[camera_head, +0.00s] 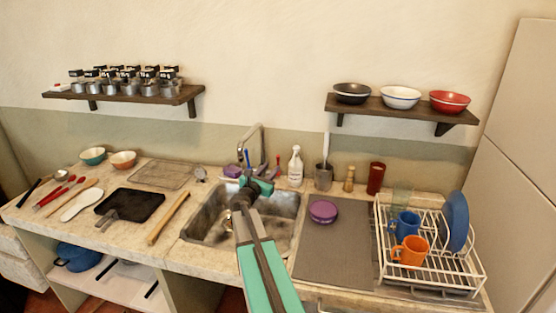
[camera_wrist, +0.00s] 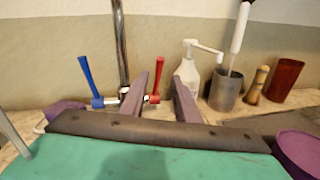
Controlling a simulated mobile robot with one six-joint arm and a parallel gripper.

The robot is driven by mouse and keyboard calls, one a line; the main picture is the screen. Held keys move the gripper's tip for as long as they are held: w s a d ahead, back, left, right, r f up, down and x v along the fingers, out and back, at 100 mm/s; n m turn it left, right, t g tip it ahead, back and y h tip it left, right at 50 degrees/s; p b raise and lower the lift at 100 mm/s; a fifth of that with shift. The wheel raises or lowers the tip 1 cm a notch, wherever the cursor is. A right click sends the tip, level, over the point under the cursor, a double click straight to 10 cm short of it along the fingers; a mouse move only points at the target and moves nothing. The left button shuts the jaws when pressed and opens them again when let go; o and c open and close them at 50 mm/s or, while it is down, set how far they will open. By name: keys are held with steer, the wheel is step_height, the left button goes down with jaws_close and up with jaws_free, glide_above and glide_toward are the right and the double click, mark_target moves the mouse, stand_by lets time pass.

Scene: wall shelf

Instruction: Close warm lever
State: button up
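The red lever (camera_wrist: 158,75) stands nearly upright on the right side of the sink tap (camera_wrist: 120,45). The blue lever (camera_wrist: 87,78) is on the tap's left side, leaning to the left. My gripper (camera_wrist: 161,78) is open, with its two purple fingers apart. In the wrist view the red lever shows between the fingers, close to the left one. I cannot tell whether they touch. In the head view my gripper (camera_head: 265,175) is over the back of the sink (camera_head: 208,222), in front of the tap, and partly hides the levers.
A purple bowl (camera_head: 323,211) sits right of the sink. A dish rack (camera_head: 468,272) is further right. Wall shelves hang above.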

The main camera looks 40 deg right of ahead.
mark_target(278, 160)
steer(key=shift+p+x, duration=1.35)
steer(key=shift+x, duration=3.05)
jaws_close()
